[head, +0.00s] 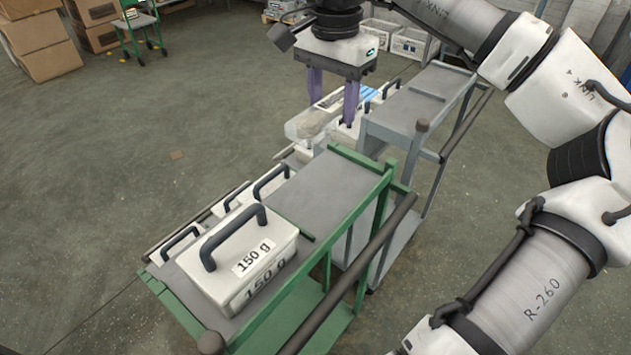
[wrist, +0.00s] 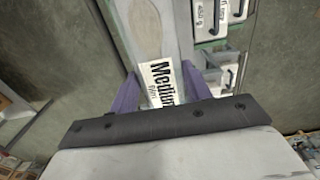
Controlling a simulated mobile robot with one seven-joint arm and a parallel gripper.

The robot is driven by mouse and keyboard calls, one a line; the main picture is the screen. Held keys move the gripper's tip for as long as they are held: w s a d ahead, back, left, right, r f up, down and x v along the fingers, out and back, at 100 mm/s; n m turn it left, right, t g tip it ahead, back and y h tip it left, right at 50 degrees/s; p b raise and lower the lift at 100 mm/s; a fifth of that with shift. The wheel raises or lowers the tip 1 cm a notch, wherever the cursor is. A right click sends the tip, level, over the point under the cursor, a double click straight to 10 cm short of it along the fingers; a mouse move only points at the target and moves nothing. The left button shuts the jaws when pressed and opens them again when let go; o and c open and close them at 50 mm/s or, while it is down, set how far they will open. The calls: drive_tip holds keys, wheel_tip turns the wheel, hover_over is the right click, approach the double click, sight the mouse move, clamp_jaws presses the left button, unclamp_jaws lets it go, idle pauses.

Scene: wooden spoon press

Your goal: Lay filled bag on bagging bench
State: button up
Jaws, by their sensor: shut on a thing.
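My gripper (head: 333,110) is shut on a clear filled bag (head: 308,124), with purple fingers on either side of it. In the wrist view the bag (wrist: 148,28) runs away from the fingers, with a pale oval spoon bowl inside and a white label reading "Medium" (wrist: 162,80) between the fingers. The bag is held lengthwise, above or close to the trays beside the grey-topped carts. I cannot tell whether it touches anything below, nor which surface is the bagging bench.
A green-framed cart (head: 330,185) in front carries a white handled box marked 150 g (head: 245,262) and other handled boxes. A grey cart (head: 420,100) stands behind it, its top mostly bare. Cardboard boxes (head: 45,45) are at back left. Floor at left is open.

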sight(328, 188)
wheel_tip(328, 188, down, 16)
drive_tip(key=shift+r+p, duration=0.15)
drive_tip(key=shift+p, duration=0.45)
drive_tip(key=o, duration=1)
drive_tip(key=shift+c, duration=0.2)
